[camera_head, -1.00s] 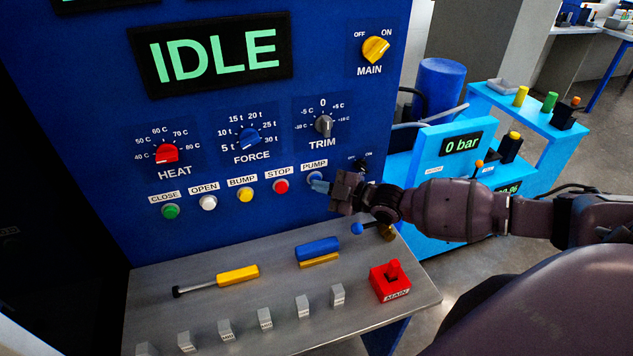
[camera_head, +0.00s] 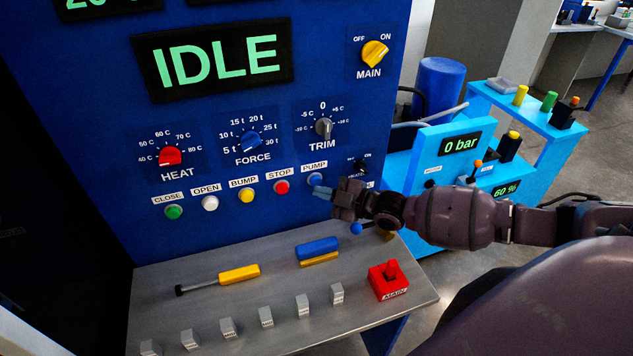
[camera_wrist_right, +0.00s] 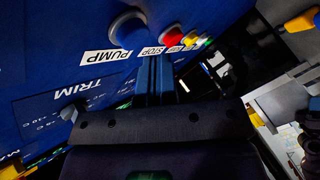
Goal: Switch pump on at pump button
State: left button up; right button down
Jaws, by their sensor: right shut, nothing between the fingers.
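The pump button (camera_head: 315,179) is a round blue button under the PUMP label on the blue panel. It also shows large in the wrist view (camera_wrist_right: 126,28), left of the fingertips. My right gripper (camera_head: 322,191) is shut and empty, with its blue fingers just below and right of the button. The wrist view shows the two fingers (camera_wrist_right: 154,76) together, pointing at the panel. A small gap seems to lie between the tips and the button, but I cannot tell its depth. The display (camera_head: 219,61) reads IDLE. My left gripper is not in view.
The stop button (camera_head: 281,187) is left of the pump button, with several more beyond it. The trim knob (camera_head: 323,128) is above. A grey shelf (camera_head: 240,305) below holds a yellow-handled tool, a blue-and-yellow block and a red main switch (camera_head: 388,279).

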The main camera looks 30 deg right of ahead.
jog(key=s+p, duration=0.2)
jog(key=s+a+p, duration=0.1)
jog(key=s, duration=0.2)
jog(key=shift+a+p, duration=0.1)
jog(key=shift+p, duration=0.3)
jog(key=shift+w, duration=0.1)
dwell(0.7)
